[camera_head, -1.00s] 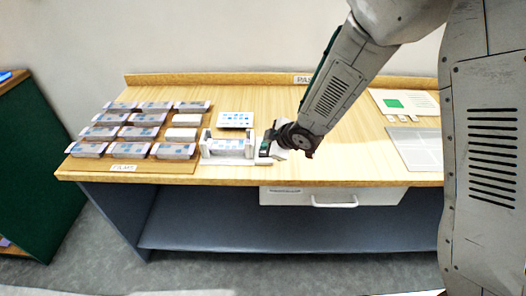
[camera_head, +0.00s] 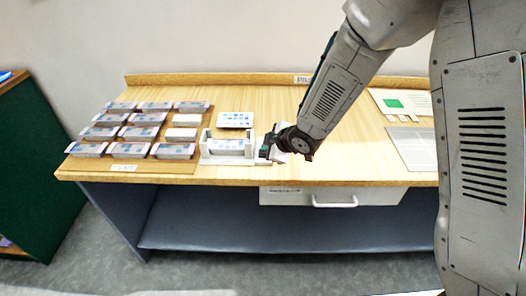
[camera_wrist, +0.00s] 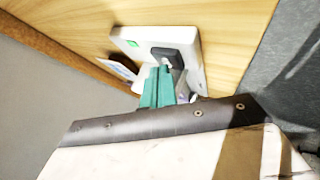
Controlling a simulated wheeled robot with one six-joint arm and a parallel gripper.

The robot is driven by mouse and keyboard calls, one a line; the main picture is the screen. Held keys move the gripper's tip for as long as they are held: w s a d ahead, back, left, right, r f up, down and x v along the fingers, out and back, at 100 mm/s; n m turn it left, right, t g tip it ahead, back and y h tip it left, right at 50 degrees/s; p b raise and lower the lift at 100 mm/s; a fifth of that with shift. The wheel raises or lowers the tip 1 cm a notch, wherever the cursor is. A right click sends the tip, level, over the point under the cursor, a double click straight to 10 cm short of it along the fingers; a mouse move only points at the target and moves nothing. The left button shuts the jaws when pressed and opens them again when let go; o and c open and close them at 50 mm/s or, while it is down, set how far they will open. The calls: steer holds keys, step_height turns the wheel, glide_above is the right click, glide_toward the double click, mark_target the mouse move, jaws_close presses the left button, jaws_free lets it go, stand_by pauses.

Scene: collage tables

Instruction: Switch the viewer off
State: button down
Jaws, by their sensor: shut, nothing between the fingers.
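The viewer (camera_head: 228,158) is a low white unit with raised side walls, standing near the front of the wooden table. My gripper (camera_head: 266,149) is at its right side, low over the tabletop. In the wrist view a white housing, seemingly the viewer's side (camera_wrist: 192,38), carries a small lit green patch (camera_wrist: 133,43) and a dark grey recessed part (camera_wrist: 175,60). My shut green fingers (camera_wrist: 160,82) point at this housing and overlap its lower part. Nothing is held. Whether the fingertips touch it, and the switch's position, I cannot tell.
Several stacks of printed cards (camera_head: 139,133) stand in rows on the left. A card with blue marks (camera_head: 235,119) lies behind the viewer. At right are a white panel with a green patch (camera_head: 392,103) and a grey sheet (camera_head: 415,147). A drawer (camera_head: 333,199) hangs below.

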steer(key=shift+r, duration=0.65)
step_height(320, 180, up, 6)
stand_by(0.7)
